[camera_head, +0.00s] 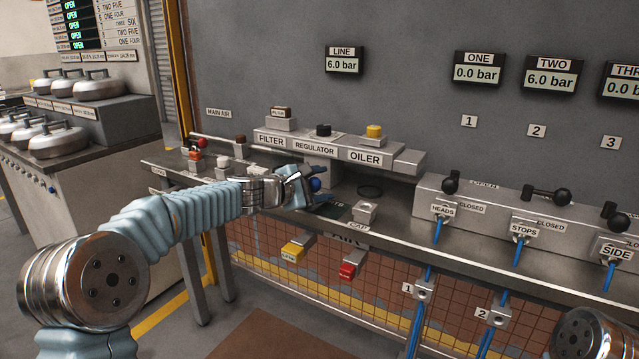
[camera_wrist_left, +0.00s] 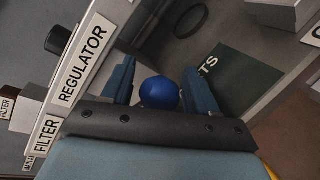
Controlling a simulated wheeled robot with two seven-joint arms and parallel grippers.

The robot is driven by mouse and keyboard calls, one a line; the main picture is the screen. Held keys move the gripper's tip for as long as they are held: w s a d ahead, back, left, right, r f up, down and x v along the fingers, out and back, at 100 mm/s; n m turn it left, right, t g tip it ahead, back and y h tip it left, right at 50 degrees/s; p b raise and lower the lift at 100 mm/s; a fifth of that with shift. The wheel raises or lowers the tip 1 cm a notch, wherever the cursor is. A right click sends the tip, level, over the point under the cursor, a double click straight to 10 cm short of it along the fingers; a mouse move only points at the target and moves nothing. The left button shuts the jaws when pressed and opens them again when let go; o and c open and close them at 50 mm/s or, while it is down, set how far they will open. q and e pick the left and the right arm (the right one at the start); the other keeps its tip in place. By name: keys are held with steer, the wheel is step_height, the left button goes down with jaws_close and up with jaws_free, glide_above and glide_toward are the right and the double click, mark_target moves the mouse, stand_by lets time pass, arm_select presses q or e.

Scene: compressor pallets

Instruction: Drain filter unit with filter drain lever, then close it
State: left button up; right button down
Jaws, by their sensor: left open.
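The filter unit, with a label reading FILTER (camera_head: 271,139), stands on the bench beside the regulator (camera_head: 314,148) and the oiler (camera_head: 365,157). A blue ball knob (camera_head: 316,185) shows at my left gripper (camera_head: 322,198). In the left wrist view the blue knob (camera_wrist_left: 158,92) lies between the two spread fingers of the left gripper (camera_wrist_left: 160,72), with gaps at its sides. The gripper is open around it. The knob's stem is hidden, so I cannot tell whether it is the drain lever. My right gripper is out of view.
The line display (camera_head: 344,60) reads 6.0 bar. A black ring (camera_head: 370,191) and a grey block (camera_head: 364,212) are on the bench right of the gripper. Yellow (camera_head: 292,252) and red (camera_head: 348,271) pieces sit below its front edge. Black-knobbed valves (camera_head: 450,186) stand further right.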

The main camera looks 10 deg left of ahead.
arm_select(q)
steer(key=c, duration=1)
steer(key=shift+w+d+f+n+t+y+b, duration=0.2)
steer(key=shift+n+t+y+b, duration=0.3)
steer(key=shift+b, duration=0.35)
steer(key=shift+w+n+y+b, duration=0.15)
steer(key=shift+n+y+b, duration=0.15)
steer(key=shift+n+y, duration=0.3)
steer(key=shift+w+n+t+y, duration=0.2)
steer(key=shift+n+t+y, duration=0.15)
steer(key=shift+y, duration=0.25)
steer(key=shift+w+r+n+t+y, duration=0.1)
steer(key=shift+w+n+t+y, duration=0.2)
steer(key=shift+n+y, duration=0.65)
steer(key=o, duration=1)
steer(key=shift+a, duration=0.1)
